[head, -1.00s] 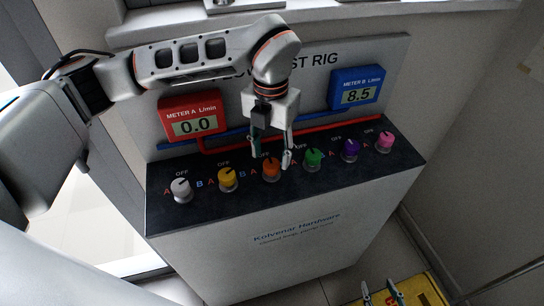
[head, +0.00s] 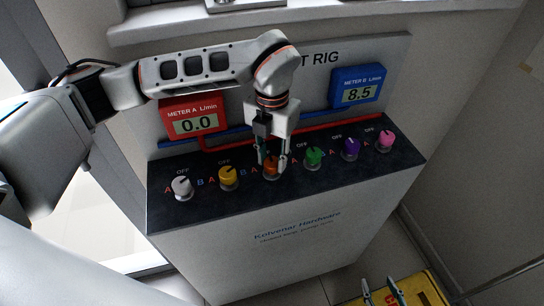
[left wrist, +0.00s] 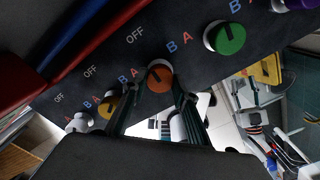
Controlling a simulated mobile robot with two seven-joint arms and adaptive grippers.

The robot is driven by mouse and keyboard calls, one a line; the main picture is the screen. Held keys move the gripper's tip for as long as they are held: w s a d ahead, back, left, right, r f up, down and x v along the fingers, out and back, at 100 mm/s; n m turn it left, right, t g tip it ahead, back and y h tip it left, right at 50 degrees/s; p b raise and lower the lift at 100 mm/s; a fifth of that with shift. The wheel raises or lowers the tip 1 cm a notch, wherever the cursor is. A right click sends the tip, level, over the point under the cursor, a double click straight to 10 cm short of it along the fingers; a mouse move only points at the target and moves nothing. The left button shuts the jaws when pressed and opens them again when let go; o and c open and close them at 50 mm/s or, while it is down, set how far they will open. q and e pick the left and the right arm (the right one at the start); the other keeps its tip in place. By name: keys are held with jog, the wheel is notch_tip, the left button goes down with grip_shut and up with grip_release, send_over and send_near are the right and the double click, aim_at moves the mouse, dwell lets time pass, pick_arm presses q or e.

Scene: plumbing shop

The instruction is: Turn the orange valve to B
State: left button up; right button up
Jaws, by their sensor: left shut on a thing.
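The orange valve (head: 271,171) is the third knob from the left on the rig's dark top. My left gripper (head: 271,160) is on it from above, one finger on each side, shut on the knob. In the left wrist view the orange knob (left wrist: 159,78) sits between the fingertips, and its dark mark points up-left, roughly toward OFF. The B label (left wrist: 172,47) lies to the knob's upper right. My right gripper (head: 381,292) shows only its fingertips at the bottom right; they are apart with nothing between them.
The yellow knob (head: 228,176) and green knob (head: 314,156) flank the orange one closely. White (head: 182,187), purple (head: 350,149) and pink (head: 385,141) knobs share the top. Red meter A (head: 195,118) reads 0.0; blue meter B (head: 357,87) reads 8.5.

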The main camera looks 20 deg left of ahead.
aim_at(272, 162)
pick_arm(q)
jog(key=shift+m, duration=0.3)
jog(key=m+b, duration=0.1)
jog(key=m, duration=0.4)
jog(key=shift+m, duration=0.3)
jog(key=m, duration=0.5)
jog(key=shift+b, duration=0.3)
jog(key=shift+m, duration=0.4)
jog(key=o, duration=1.1)
jog(key=shift+r, duration=0.1)
notch_tip(272, 162, up, 12)
